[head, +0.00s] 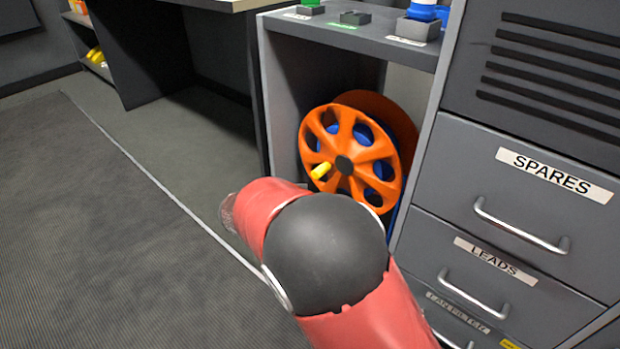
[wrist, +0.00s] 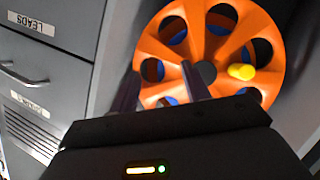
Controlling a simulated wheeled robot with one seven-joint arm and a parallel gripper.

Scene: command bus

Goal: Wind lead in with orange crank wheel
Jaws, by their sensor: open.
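The orange crank wheel (head: 349,128) stands upright in an open bay below a grey shelf, with round holes, a dark hub and blue showing behind it. Its yellow crank knob (head: 321,170) sits at the lower left of the wheel in the head view. In the wrist view the wheel (wrist: 222,52) fills the upper middle, and the knob (wrist: 242,72) lies right of the hub. My gripper (wrist: 160,82) is open and empty, its two dark fingers pointing at the wheel, left of the knob. In the head view my red arm hides the gripper. The lead itself is not clearly visible.
Right of the bay is a grey cabinet with drawers marked SPARES (head: 555,175) and LEADS (head: 494,260), with protruding handles. The shelf (head: 365,42) above carries green and blue items. The bay's side walls are close to the wheel. Open floor (head: 110,220) lies left.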

